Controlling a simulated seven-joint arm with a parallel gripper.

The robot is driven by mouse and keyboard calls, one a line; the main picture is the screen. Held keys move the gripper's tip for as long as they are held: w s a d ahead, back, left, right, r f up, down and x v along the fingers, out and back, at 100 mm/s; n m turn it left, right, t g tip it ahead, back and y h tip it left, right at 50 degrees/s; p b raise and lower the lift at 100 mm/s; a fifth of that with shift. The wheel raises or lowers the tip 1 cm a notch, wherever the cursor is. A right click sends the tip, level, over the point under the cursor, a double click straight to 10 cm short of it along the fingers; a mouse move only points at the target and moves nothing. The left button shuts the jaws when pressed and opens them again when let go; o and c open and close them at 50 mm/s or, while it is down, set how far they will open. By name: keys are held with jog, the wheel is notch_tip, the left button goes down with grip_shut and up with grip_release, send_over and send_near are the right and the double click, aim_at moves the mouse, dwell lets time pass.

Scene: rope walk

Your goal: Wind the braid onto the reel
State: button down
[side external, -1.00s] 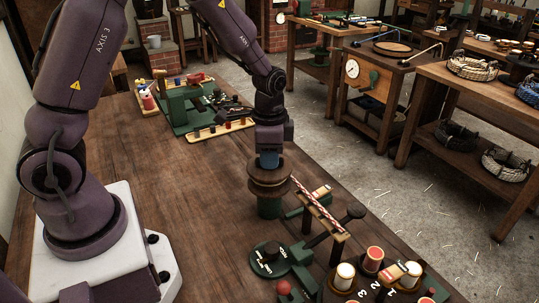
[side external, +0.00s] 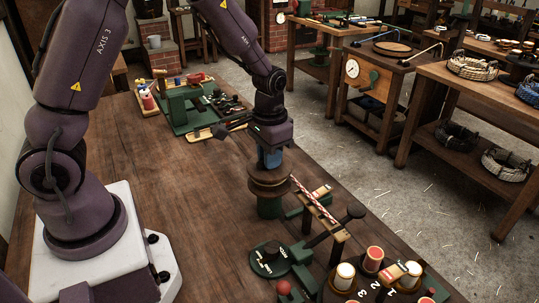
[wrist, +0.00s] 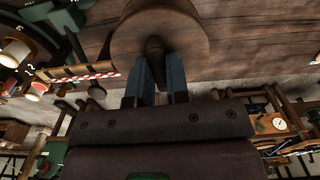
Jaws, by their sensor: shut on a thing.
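The reel (side external: 268,183) is a brown wooden spool on a green stand on the bench. My gripper (side external: 269,158) is directly above it, with its blue fingers shut on the reel's dark top knob. In the wrist view the fingers (wrist: 158,75) close around the knob, in front of the round wooden reel top (wrist: 160,32). The red-and-white braid (side external: 314,203) runs from beside the reel down to the right over a wooden guide bar. It also shows in the wrist view (wrist: 92,77). Whether the braid is wrapped around the reel's core is hidden.
A green machine (side external: 292,254) with a round labelled dial stands in front of the reel. Several thread spools (side external: 373,258) stand on a numbered carrier at lower right. A green tool rack (side external: 190,105) is at the back of the bench. The left bench middle is clear.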

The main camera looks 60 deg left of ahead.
jog(key=n, duration=0.7)
jog(key=shift+r, duration=0.1)
jog(key=n, duration=0.6)
jog(key=shift+n, duration=0.4)
jog(key=n, duration=0.9)
jog(key=shift+n, duration=0.3)
jog(key=c, duration=1.1)
grip_release()
notch_tip(320, 180, up, 13)
